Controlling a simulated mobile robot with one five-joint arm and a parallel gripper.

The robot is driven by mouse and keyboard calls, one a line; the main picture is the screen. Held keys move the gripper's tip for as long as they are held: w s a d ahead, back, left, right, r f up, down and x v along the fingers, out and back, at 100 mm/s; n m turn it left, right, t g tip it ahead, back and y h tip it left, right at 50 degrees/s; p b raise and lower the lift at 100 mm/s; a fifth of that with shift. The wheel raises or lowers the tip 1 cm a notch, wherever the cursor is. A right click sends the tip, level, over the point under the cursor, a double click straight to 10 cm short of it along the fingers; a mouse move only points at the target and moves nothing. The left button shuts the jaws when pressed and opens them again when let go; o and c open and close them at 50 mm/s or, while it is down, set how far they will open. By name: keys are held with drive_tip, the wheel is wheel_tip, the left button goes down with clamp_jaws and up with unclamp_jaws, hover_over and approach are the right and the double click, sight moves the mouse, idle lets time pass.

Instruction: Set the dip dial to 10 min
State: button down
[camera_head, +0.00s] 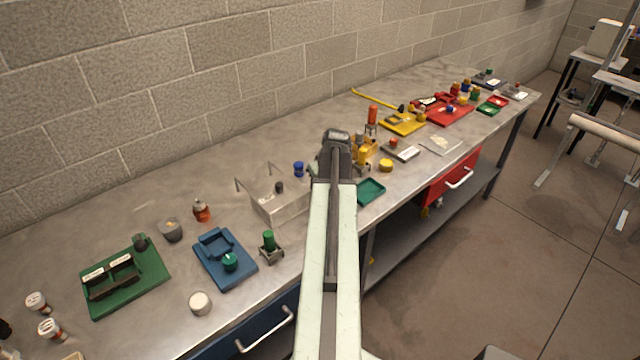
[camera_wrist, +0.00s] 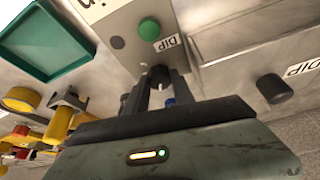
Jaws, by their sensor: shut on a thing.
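A small knob, apparently the dip dial (camera_wrist: 158,71), shows at the box's lower edge. My gripper (camera_wrist: 159,80) has its two dark fingers on either side of this knob and is shut on it. The dial's scale and setting cannot be read. In the head view my arm's end covers the box and the fingers.
A metal tank (camera_head: 270,206) stands left of my arm; the wrist view shows a dark knob (camera_wrist: 273,88) beside another "DIP" label (camera_wrist: 306,69). A green tray (camera_head: 371,191) lies close right of my arm.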

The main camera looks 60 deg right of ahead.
drive_tip(key=m, duration=0.2)
drive_tip(key=m+g+h, duration=0.1)
drive_tip(key=m, duration=0.3)
drive_tip(key=shift+w+a+h, duration=0.2)
drive_tip(key=shift+w+h, duration=0.15)
drive_tip(key=shift+h, duration=0.05)
drive_tip(key=m+g, duration=0.1)
drive_tip(key=m, duration=0.2)
drive_tip(key=m+g, duration=0.1)
drive_tip(key=m, duration=0.2)
drive_tip(key=shift+w+m+g+h, duration=0.2)
drive_tip(key=shift+m+g+h, duration=0.1)
drive_tip(key=shift+g, duration=0.1)
drive_tip(key=c, duration=1.1)
unclamp_jaws()
drive_tip(key=shift+o, duration=0.2)
drive_tip(key=shift+r, duration=0.1)
drive_tip(key=p+v, duration=0.7)
drive_tip(key=shift+a+r, duration=0.2)
drive_tip(key=shift+r, duration=0.1)
